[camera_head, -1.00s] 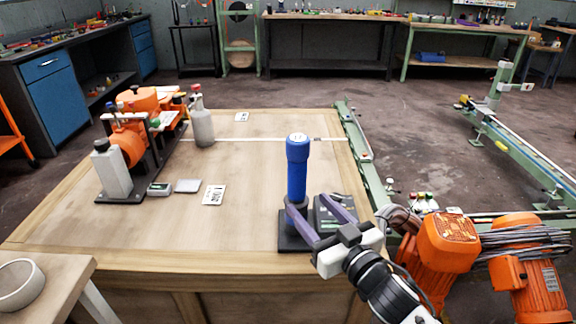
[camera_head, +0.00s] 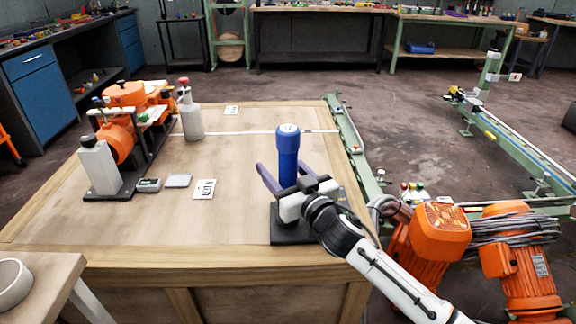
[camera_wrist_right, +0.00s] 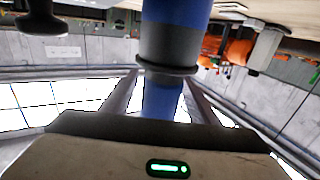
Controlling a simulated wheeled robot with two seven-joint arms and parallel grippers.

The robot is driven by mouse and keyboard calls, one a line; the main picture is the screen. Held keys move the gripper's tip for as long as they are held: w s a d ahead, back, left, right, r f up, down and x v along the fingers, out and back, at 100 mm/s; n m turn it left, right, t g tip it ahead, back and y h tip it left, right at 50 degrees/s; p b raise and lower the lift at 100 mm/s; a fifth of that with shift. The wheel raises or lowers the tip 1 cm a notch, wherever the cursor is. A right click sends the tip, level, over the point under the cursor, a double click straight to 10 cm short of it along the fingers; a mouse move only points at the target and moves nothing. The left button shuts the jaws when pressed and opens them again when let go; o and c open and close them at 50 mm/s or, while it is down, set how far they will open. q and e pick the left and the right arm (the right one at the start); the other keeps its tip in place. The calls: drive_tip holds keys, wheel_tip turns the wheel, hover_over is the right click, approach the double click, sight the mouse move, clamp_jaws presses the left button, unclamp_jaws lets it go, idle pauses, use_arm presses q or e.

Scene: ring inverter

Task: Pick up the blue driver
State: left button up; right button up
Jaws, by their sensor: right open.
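The blue driver (camera_head: 288,144) stands upright on a dark base (camera_head: 291,237) near the right front of the wooden table. My right gripper (camera_head: 281,168) is open, with its two purple fingers reaching forward on either side of the driver. Its palm and wrist hide the driver's lower part. In the right wrist view the driver (camera_wrist_right: 176,28) stands ahead of the palm, blue with a grey band, and the fingers (camera_wrist_right: 163,92) flank it. Whether they touch it cannot be told. My left gripper is in neither view.
An orange machine (camera_head: 116,140) with a white bottle (camera_head: 99,167) stands on the table's left. A grey bottle (camera_head: 192,117) stands near it, and a white label card (camera_head: 204,189) lies in front. Orange motors (camera_head: 432,233) sit beyond the right edge.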

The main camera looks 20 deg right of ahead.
drive_tip(key=shift+c, duration=0.4)
drive_tip(key=c, duration=1.1)
drive_tip(key=shift+r, duration=0.2)
drive_tip(key=shift+c, duration=0.5)
drive_tip(key=shift+r, duration=0.1)
